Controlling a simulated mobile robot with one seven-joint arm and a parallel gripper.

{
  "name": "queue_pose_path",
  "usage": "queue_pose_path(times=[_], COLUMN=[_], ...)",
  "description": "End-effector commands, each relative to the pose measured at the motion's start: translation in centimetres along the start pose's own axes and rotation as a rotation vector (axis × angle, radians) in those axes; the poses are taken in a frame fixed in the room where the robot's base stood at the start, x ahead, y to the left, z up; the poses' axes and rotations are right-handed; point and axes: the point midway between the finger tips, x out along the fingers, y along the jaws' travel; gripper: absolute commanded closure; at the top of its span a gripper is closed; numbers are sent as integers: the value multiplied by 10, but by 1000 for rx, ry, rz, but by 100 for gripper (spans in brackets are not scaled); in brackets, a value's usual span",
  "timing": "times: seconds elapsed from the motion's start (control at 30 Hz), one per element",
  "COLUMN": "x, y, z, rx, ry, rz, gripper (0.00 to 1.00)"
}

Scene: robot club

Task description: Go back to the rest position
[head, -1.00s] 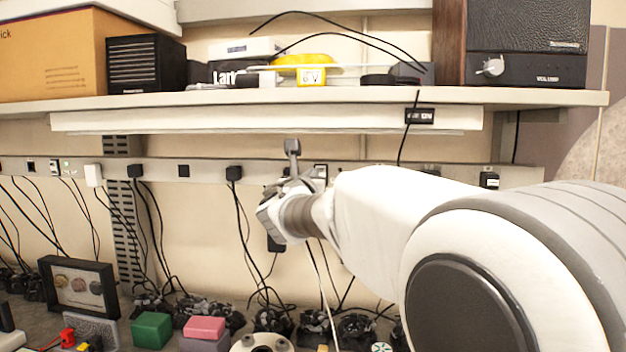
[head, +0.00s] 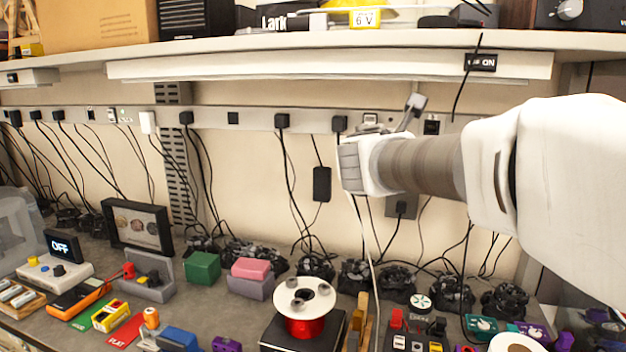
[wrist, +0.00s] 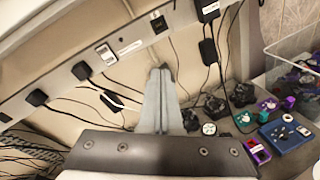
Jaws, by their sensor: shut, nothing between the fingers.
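My gripper (head: 414,106) is in front of the wall behind the bench, below the shelf, at the level of the power strip. Its fingers point up and slightly right in the head view. In the wrist view my gripper (wrist: 161,72) shows its two grey fingers pressed together, with nothing between them. My white arm comes in from the right and hides part of the wall and bench.
A power strip (head: 265,118) with plugs and hanging cables runs along the wall. The shelf (head: 330,45) is above. The bench (head: 215,300) below holds a red-wound spool (head: 304,325), a green block (head: 202,267), a framed display (head: 138,226) and many small devices.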

Motion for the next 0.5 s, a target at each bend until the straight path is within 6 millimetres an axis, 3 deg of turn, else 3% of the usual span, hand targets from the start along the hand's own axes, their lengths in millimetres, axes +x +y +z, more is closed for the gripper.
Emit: queue_pose_path(times=[0.03, 0.2, 0.5], x=[-9, -42, -124], y=[-24, -95, -186], z=[2, -13, -68], rx=[117, 514, 1199], ry=[25, 108, 195], rz=[-57, -257, -639], gripper=[100, 100, 100])
